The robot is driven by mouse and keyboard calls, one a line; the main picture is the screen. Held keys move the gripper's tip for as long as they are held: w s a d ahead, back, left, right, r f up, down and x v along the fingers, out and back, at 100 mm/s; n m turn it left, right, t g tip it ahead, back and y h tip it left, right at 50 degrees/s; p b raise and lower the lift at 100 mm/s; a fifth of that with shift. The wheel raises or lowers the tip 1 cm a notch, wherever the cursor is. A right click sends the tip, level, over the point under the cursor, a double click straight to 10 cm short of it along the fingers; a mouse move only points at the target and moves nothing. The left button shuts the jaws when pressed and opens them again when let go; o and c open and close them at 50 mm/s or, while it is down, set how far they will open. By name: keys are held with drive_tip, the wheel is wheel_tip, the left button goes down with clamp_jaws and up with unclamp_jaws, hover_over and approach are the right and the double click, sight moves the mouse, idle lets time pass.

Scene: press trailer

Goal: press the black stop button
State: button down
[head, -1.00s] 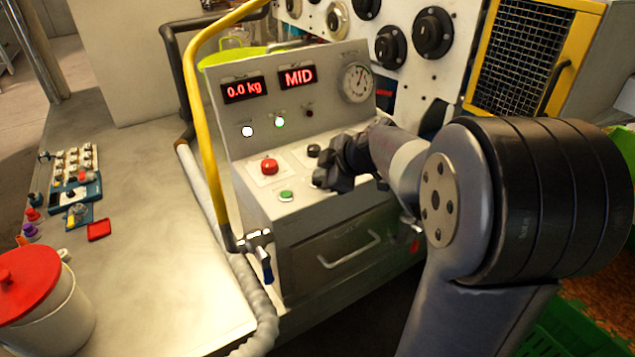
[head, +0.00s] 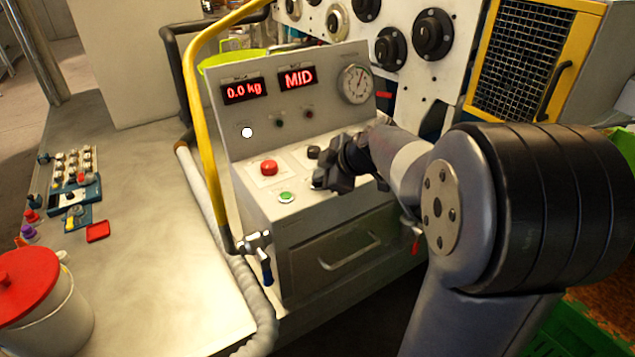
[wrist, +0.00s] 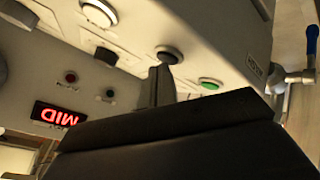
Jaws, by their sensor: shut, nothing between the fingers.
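My gripper (head: 328,178) is shut and empty, low over the right part of the sloped control panel (head: 240,178). In the wrist view its dark fingertip (wrist: 160,86) is right beside a round black button (wrist: 168,53), which I take as the stop button. I cannot tell whether they touch. In the head view the gripper hides that button. A green button (head: 286,196) is to its left, and it also shows in the wrist view (wrist: 210,83). A red mushroom button (head: 269,167) and a dark knob (head: 313,152) sit further back.
The upright panel carries displays reading 0.0 kg (head: 243,90) and MID (head: 298,77), a gauge (head: 356,84), and a lit white lamp (head: 247,132). A yellow rail (head: 203,130) borders the left side. A drawer handle (head: 349,251) protrudes at the front.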

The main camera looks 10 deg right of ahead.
drive_tip(key=shift+r, duration=0.55)
drive_tip(key=shift+r+p, duration=1.1)
drive_tip(key=shift+r, duration=1.45)
drive_tip(key=shift+f, duration=0.15)
drive_tip(key=shift+f+b, duration=0.4)
drive_tip(key=shift+f, duration=0.25)
drive_tip(key=shift+r+p, duration=0.25)
drive_tip(key=shift+p, duration=1.1)
drive_tip(key=p, duration=0.3)
drive_tip(key=shift+f, duration=0.25)
